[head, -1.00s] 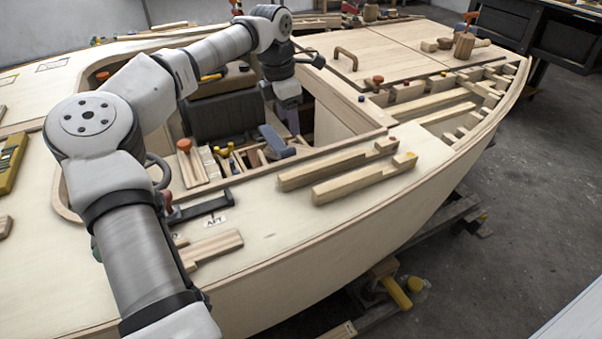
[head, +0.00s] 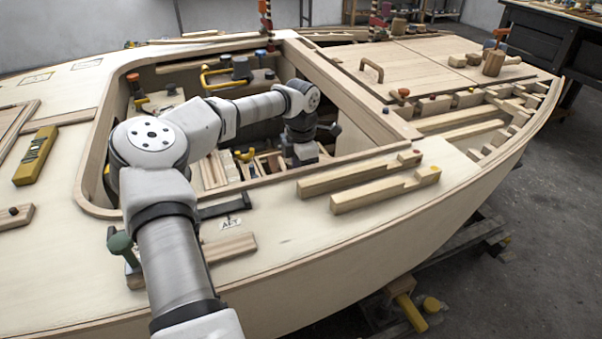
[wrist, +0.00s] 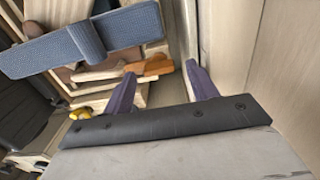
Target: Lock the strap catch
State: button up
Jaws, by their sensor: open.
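A blue, textured bar with a raised cross-piece (wrist: 80,40) lies at the upper left of the wrist view. It may be the strap catch, but I cannot tell, nor whether it is locked. My gripper (wrist: 162,80) is open, its two dark purple fingers apart. The blue bar is beyond and left of the fingers, with no contact visible. An orange-brown wooden piece (wrist: 150,68) shows between the fingertips, apparently beyond them. In the head view my gripper (head: 304,158) is down inside the hull opening, its fingers hidden.
A pale hull wall (wrist: 240,45) stands close on the right of the fingers. A black padded object (wrist: 22,105) shows at the left. The opening's wooden rim (head: 340,160) runs beside my gripper. Two notched timbers (head: 385,190) lie on the deck in front of it.

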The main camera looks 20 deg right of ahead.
jog(key=shift+f, duration=0.5)
jog(key=c, duration=1)
